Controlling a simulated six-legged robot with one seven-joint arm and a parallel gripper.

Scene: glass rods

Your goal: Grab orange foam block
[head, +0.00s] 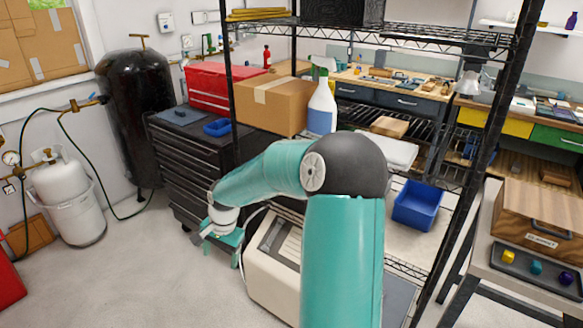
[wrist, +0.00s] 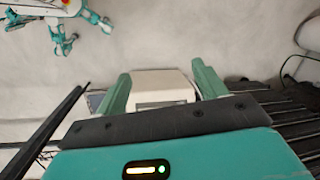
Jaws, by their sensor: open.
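I cannot make out an orange foam block in either view. My gripper (head: 222,236) hangs at the end of my teal arm, left of the shelf rack and in front of the black drawer cabinet. In the wrist view my gripper (wrist: 161,72) shows two green fingers spread wide apart. It is open, with nothing held between the fingers. A cream box-shaped machine (wrist: 160,84) shows beyond the gap. My arm hides part of the rack in the head view.
The wire rack (head: 455,185) holds a cardboard box (head: 272,105), a spray bottle (head: 321,108) and a blue bin (head: 417,205). The cream machine (head: 272,262) stands low at the rack. A dark tray (head: 535,268) holds small coloured pieces at right. The floor (head: 150,270) at left is clear.

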